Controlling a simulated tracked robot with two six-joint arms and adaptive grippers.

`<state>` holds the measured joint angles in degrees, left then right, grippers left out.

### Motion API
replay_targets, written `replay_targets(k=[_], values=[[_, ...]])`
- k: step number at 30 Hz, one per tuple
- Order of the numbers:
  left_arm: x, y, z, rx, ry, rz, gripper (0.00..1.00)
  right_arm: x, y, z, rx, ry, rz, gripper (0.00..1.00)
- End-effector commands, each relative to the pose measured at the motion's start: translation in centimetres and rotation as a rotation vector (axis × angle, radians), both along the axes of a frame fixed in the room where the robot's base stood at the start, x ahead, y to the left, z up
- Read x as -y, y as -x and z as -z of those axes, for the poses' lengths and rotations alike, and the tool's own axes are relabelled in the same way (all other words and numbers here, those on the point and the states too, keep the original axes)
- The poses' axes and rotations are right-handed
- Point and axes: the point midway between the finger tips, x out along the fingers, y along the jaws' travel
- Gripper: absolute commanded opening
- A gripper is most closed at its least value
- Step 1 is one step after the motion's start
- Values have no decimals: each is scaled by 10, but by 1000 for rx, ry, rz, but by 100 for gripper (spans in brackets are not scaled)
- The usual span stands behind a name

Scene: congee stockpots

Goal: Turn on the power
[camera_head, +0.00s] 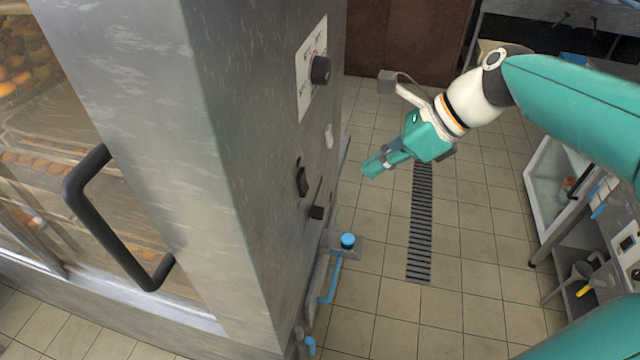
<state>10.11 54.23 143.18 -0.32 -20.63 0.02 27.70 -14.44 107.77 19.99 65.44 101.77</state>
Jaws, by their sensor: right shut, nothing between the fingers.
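A tall steel cabinet (245,150) with a glass door fills the left of the head view. On its narrow side panel is a black rotary knob (320,70) on a white label plate. Below it on the same panel are a black switch (302,178) and a smaller dark knob (317,212). Which of these is the power control cannot be read. My right gripper (372,168) is shut and empty, to the right of the panel and apart from it, pointing down-left towards it. My left gripper is not in view.
A black door handle (115,220) sticks out from the cabinet front. A blue-capped valve (347,241) and pipe stand low beside the cabinet. A floor drain grate (420,225) runs along the tiles. Steel equipment (600,270) stands at the right.

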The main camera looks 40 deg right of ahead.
Motion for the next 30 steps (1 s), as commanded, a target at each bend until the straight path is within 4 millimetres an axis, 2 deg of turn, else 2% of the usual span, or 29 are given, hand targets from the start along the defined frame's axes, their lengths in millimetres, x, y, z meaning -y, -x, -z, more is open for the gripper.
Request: replay_targets(k=[14,21,30], values=[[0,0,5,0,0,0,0,-37,-41,72,-5,-2,-4,0],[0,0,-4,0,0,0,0,-57,-66,73,0,1,-2,0],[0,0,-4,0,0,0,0,-61,-71,74,1,1,2,0]])
